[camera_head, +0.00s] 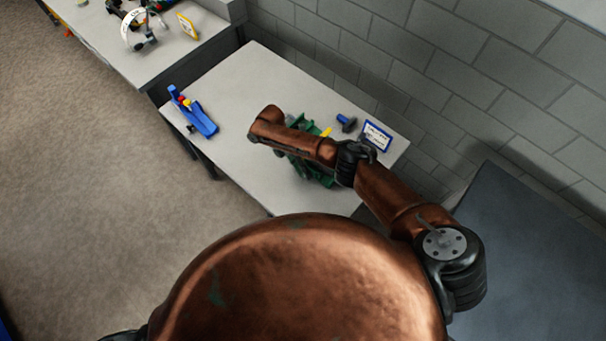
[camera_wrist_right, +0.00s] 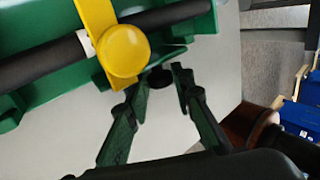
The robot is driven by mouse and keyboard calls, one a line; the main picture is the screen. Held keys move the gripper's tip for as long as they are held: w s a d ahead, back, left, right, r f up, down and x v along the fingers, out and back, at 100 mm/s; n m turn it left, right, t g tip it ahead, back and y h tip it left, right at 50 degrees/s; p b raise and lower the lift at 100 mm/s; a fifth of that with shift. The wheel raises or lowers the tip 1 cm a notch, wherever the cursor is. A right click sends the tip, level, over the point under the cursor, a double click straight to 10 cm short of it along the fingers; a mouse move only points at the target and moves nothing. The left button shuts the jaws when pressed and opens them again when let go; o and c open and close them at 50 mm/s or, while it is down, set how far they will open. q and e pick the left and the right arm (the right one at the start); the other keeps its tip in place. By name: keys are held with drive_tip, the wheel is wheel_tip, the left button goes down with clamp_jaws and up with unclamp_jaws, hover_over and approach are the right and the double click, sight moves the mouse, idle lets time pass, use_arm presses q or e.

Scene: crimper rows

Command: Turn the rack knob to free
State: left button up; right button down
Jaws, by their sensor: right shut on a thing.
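A green device (camera_head: 327,180) stands on the grey table, partly covered by my right arm in the head view. In the right wrist view its green body (camera_wrist_right: 200,25) carries a black rod (camera_wrist_right: 45,62) and a yellow lever with a round yellow end (camera_wrist_right: 124,50). A small dark round knob (camera_wrist_right: 160,78) sits just below the body's edge. My right gripper (camera_wrist_right: 161,84) has its fingertips on either side of this knob and is shut on it. No marking of the knob's setting is readable. My left gripper is not in view.
On the table (camera_head: 235,95) are a blue device (camera_head: 200,118) at the left, a small blue-and-black object (camera_head: 347,122) and a blue-framed sign (camera_head: 377,135). A grey block wall (camera_head: 440,80) runs behind. Another table (camera_head: 130,55) with objects stands at the upper left.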

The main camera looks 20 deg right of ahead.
idle(0.4)
drive_tip(key=c, duration=1.7)
unclamp_jaws()
drive_tip(key=shift+o, duration=0.2)
